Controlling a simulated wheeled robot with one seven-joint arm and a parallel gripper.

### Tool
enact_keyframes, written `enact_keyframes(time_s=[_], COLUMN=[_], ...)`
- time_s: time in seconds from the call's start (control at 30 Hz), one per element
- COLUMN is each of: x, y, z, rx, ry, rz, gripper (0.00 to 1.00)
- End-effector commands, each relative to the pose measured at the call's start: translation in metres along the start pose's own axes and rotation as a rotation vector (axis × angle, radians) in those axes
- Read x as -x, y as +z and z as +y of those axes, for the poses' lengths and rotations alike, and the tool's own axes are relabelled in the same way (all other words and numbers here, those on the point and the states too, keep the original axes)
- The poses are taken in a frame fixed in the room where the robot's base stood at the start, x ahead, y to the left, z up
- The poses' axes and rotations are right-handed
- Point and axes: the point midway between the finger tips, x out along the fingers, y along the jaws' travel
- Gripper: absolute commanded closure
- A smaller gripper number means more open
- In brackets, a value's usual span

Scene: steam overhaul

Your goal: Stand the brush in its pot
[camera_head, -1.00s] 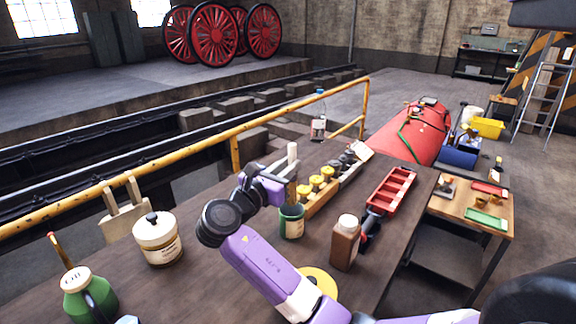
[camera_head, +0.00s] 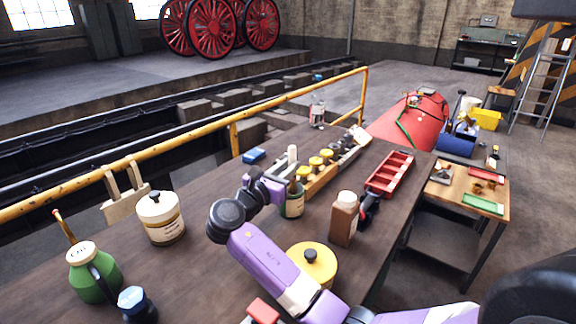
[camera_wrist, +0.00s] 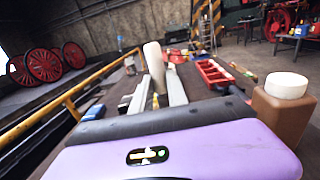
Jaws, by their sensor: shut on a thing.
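My gripper (camera_head: 281,180) is shut on the brush, with its fingers on either side of the pale handle. The brush (camera_head: 293,154) is roughly upright; its whitish handle end rises above the fingers, and it also shows in the wrist view (camera_wrist: 154,62). The dark green pot (camera_head: 291,205) with a pale label stands on the bench directly below the gripper. The brush's lower end is hidden by the gripper and pot rim, so I cannot tell how far it is inside. The pot is not clear in the wrist view.
A tray of yellow-topped items (camera_head: 320,180) stands close behind the pot. A brown bottle (camera_head: 344,219) and red tray (camera_head: 391,174) are to the right. A cream jar (camera_head: 160,218) and green oil can (camera_head: 92,273) are left. A yellow railing (camera_head: 200,139) runs behind the bench.

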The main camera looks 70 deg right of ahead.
Motion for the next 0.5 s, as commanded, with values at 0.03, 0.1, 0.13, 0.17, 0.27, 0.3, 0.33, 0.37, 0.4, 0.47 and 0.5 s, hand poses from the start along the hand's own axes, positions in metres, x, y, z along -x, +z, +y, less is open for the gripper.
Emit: enact_keyframes(time_s=[0.03,0.1,0.13,0.17,0.27,0.3,0.33,0.37,0.4,0.47,0.5], x=[-0.0006,-0.0013,-0.0014,-0.0015,-0.0016,-0.0016,-0.0016,-0.0016,-0.0015,-0.0015,-0.0015], y=[-0.0025,-0.0038,-0.0041,-0.0042,-0.0041,-0.0041,-0.0041,-0.0041,-0.0041,-0.0041,-0.0041], z=[0.0005,0.0009,0.0009,0.0010,0.0010,0.0010,0.0010,0.0010,0.0010,0.0010,0.0010], rx=[0.001,0.000,0.000,0.000,0.000,0.000,0.000,0.000,0.000,0.000,0.000], ry=[0.000,0.001,0.001,0.001,0.001,0.001,0.001,0.001,0.001,0.001,0.001], rz=[0.000,0.000,0.000,-0.001,0.000,0.000,0.000,0.000,0.000,0.000,0.000], gripper=[1.00,1.00,1.00,1.00,1.00,1.00,1.00,1.00,0.77,0.65,0.57])
